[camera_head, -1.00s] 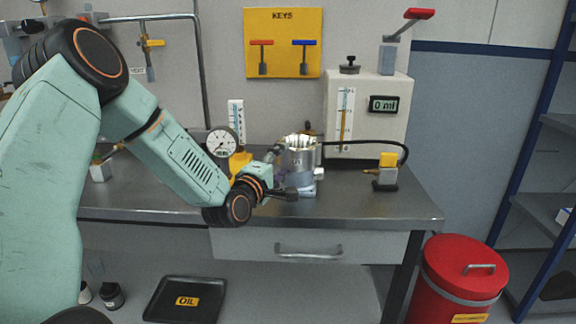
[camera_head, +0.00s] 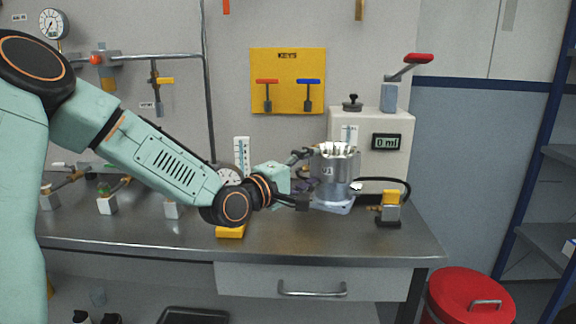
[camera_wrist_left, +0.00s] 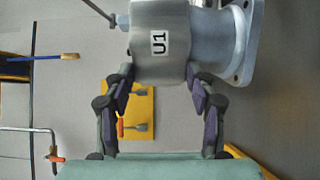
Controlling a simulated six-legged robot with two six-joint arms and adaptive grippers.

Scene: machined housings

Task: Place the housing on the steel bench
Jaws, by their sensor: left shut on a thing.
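The housing (camera_head: 326,185) is a shiny grey metal cylinder with a toothed top rim, a square base flange and the label U1. My left gripper (camera_head: 301,181) is shut on it from the left, and the housing stays upright. It fills the top of the left wrist view (camera_wrist_left: 162,55) between my two fingers, flange to the right. The steel bench (camera_head: 130,238) lies below and behind. I cannot tell whether the flange touches the bench top. The housing hides part of the pale test unit behind it. My right gripper is not in view.
The pale test unit (camera_head: 387,165) with a display stands behind the housing. A yellow-topped fitting (camera_head: 390,208) with a black hose is to the right. A yellow block (camera_head: 230,231) lies below my wrist. The front right bench top is clear. A red bin (camera_head: 468,292) stands right.

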